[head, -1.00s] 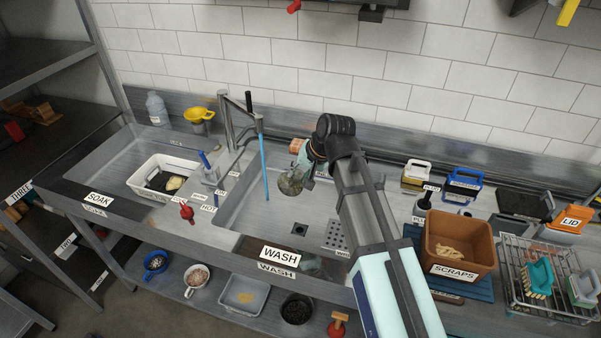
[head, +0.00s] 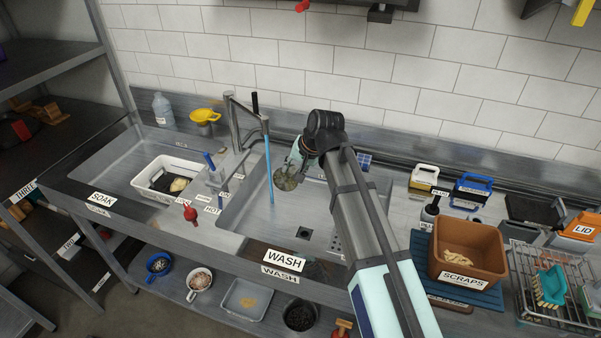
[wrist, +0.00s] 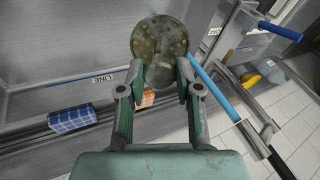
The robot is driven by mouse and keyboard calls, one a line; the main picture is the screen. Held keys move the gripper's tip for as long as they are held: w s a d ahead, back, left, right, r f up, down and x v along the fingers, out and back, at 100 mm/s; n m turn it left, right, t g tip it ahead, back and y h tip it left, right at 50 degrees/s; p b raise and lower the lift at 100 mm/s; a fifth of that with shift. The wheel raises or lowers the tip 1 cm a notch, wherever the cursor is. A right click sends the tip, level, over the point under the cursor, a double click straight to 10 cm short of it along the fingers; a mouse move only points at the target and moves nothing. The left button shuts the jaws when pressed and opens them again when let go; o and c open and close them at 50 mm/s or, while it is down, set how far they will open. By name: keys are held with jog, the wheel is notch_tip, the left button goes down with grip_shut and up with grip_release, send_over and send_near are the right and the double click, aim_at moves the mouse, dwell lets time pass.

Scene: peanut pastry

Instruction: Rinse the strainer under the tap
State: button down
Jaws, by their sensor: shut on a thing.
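The strainer (head: 286,179) is a round, dull metal disc with brownish-yellow specks on it. My gripper (head: 294,160) is shut on it and holds it above the wash sink (head: 320,222). In the wrist view the strainer (wrist: 160,45) shows beyond the fingertips of my gripper (wrist: 164,84). The tap (head: 233,122) stands at the sink's back left, and a blue stream of water (head: 269,170) falls from its spout into the sink. In the head view the strainer is just right of the stream and looks apart from it.
A white tub (head: 152,179) sits in the soak sink (head: 110,160) at left. A red knob (head: 190,212) is at the sink's front left. A brown scraps bin (head: 470,240) and a wire rack (head: 535,320) stand at right. A blue checked block (wrist: 72,118) lies behind the sink.

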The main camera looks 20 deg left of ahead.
aim_at(279, 170)
jog(key=shift+w+a+f+b, duration=0.2)
jog(key=shift+w+a, duration=0.4)
jog(key=shift+a, duration=0.55)
jog(key=shift+w+a+f+b, duration=0.15)
jog(key=shift+w+a+f, duration=0.3)
jog(key=shift+a, duration=0.7)
jog(key=shift+w+a+f+b, duration=0.15)
jog(key=shift+w+a, duration=0.55)
jog(key=shift+a, duration=0.45)
jog(key=shift+w+d, duration=0.1)
jog(key=shift+w+d, duration=0.2)
jog(key=shift+w, duration=0.25)
jog(key=shift+s, duration=0.15)
jog(key=shift+s+a, duration=0.3)
jog(key=shift+s, duration=0.15)
jog(key=shift+d, duration=0.1)
jog(key=shift+s+d+p, duration=0.25)
jog(key=shift+s+d, duration=0.35)
jog(key=shift+d, duration=0.55)
jog(key=shift+s+d+p, duration=0.25)
jog(key=shift+s+d, duration=0.35)
jog(key=shift+d, duration=0.6)
jog(key=shift+s+d+p, duration=0.25)
jog(key=shift+s+d, duration=0.35)
jog(key=shift+d, duration=0.55)
